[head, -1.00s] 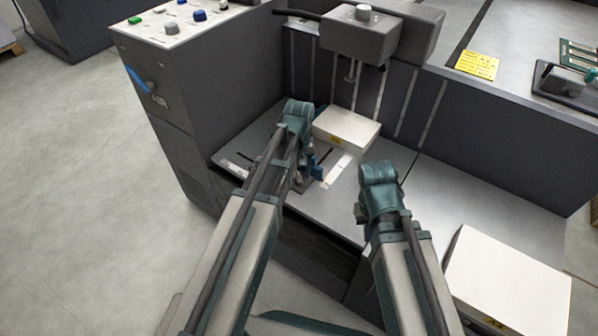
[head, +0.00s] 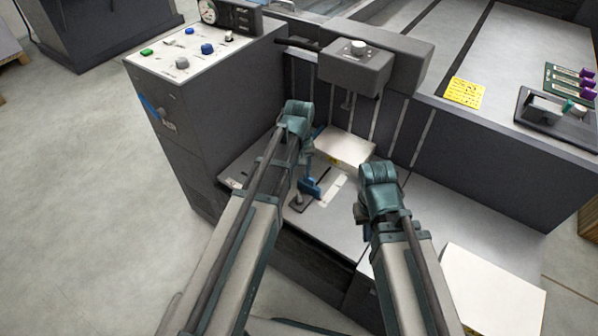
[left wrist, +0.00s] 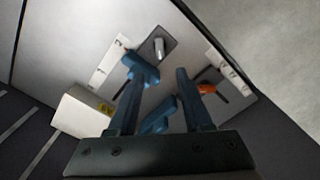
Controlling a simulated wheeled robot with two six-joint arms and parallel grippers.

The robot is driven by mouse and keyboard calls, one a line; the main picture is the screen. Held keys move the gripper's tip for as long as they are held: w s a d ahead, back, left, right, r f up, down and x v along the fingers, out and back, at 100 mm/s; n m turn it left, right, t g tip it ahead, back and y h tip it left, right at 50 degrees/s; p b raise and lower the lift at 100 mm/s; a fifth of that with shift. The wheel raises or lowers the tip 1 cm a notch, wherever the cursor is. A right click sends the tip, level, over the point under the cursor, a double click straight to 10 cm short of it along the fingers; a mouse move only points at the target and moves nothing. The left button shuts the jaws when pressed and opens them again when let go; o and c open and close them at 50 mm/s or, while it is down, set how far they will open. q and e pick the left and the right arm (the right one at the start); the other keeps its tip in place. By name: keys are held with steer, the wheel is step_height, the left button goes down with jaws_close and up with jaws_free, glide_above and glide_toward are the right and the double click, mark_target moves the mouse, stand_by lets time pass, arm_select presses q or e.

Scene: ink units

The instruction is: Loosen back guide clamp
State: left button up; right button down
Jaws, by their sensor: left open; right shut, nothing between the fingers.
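A blue clamp lever (head: 310,187) sits by a short grey post on a dark plate, beside a white scale strip. In the left wrist view the blue lever (left wrist: 140,68) lies at the tip of the left-hand finger; I cannot tell whether they touch. A second blue piece (left wrist: 158,115) shows between the fingers. My left gripper (left wrist: 160,76) is open, above the work surface. In the head view the left wrist (head: 297,120) hides most of its fingers. My right gripper (head: 380,185) is shut and empty, to the right of the clamp, its fingertips mostly hidden.
A pale block (head: 345,147) lies behind the clamp, under the grey machine head (head: 358,68). An orange part (left wrist: 206,88) sits by another scale. The control cabinet (head: 205,95) stands left. A white stack (head: 490,290) is at the lower right.

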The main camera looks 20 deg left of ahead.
arm_select(q)
step_height(320, 180, up, 3)
steer(key=shift+r+p, duration=0.2)
steer(key=shift+p, duration=0.9)
arm_select(e)
step_height(320, 180, up, 4)
steer(key=shift+f, duration=0.25)
arm_select(q)
steer(key=s+d+r+m+y+p, duration=0.1)
steer(key=s+d+m, duration=0.4)
steer(key=s, duration=0.3)
steer(key=s+d+m, duration=0.4)
steer(key=s+d, duration=0.2)
steer(key=s, duration=0.3)
step_height(320, 180, up, 18)
steer(key=w+p, duration=0.1)
steer(key=p, duration=1.6)
steer(key=shift+a+f, duration=0.2)
arm_select(e)
step_height(320, 180, up, 18)
steer(key=shift+r, duration=0.2)
